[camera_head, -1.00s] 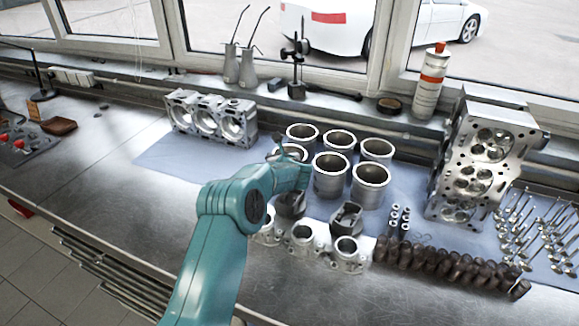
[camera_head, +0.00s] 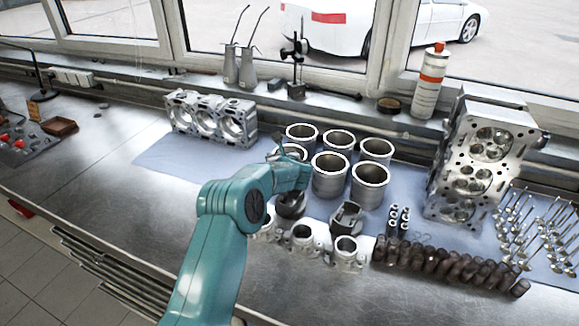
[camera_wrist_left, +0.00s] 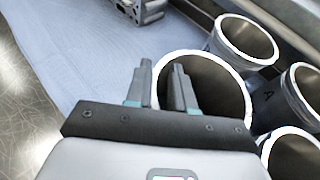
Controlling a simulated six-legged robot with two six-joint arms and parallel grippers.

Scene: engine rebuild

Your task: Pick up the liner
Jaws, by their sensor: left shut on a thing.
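Several grey metal liners stand upright in a group on the blue mat in the head view. The leftmost front liner (camera_head: 295,149) is partly hidden by my left arm. My left gripper (camera_head: 279,149) is at its near-left side. In the left wrist view my left gripper (camera_wrist_left: 160,78) straddles the wall of this liner (camera_wrist_left: 222,92), with one finger inside the bore and one outside. The fingers are shut on the wall. The liner is upright, and its base is hidden. My right gripper is in neither view.
Other liners (camera_head: 331,176) stand close to the right and behind. An engine block (camera_head: 211,118) is at the back left, a cylinder head (camera_head: 480,165) at the right. Pistons (camera_head: 346,217) and small housings (camera_head: 346,255) stand in front. The mat's left part (camera_head: 165,156) is clear.

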